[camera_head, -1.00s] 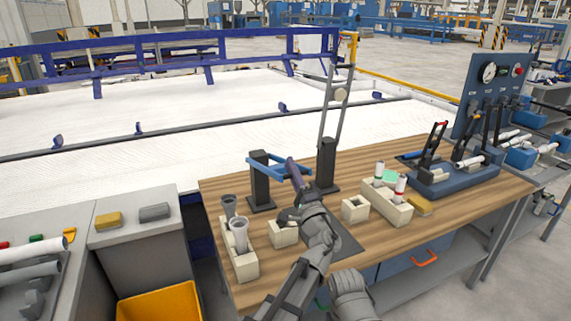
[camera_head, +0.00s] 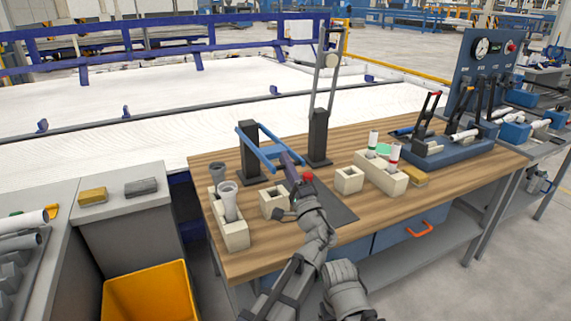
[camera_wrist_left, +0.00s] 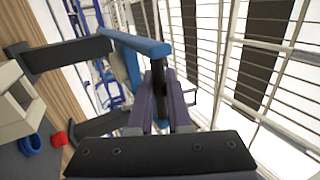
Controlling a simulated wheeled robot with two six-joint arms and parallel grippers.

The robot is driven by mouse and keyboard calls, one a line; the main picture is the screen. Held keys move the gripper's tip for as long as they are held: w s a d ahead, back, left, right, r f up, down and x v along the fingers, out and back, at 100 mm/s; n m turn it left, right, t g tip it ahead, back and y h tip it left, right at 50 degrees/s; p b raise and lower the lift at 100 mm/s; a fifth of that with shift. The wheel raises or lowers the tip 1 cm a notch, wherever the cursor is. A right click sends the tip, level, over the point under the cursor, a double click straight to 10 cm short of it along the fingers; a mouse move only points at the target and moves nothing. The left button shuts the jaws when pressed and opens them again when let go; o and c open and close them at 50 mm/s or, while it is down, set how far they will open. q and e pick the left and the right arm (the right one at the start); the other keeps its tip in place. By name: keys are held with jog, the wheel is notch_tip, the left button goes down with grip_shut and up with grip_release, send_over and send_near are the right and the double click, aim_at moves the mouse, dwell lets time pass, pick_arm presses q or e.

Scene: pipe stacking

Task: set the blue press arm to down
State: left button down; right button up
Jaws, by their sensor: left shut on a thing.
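The blue press arm (camera_head: 258,150) is a frame of blue bars pivoted at the top of a black post (camera_head: 250,155), with a second black post (camera_head: 318,135) to its right. It slopes down from the post top towards me. My left gripper (camera_head: 290,160) is shut on its front crossbar. My right gripper is not in view.
Beige blocks (camera_head: 274,201) and a beige holder with grey pipes (camera_head: 234,232) stand left of my arm. Another block (camera_head: 349,180) and a holder with capped tubes (camera_head: 383,178) stand right. A blue lever panel (camera_head: 450,150) is at far right.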

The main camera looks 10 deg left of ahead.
pick_arm(q)
jog(key=shift+s+d, duration=0.15)
jog(key=c, duration=1.3)
grip_release()
jog(key=o, duration=0.3)
jog(key=shift+s+d+r, duration=0.1)
jog(key=shift+r, duration=0.05)
jog(key=shift+o, duration=0.8)
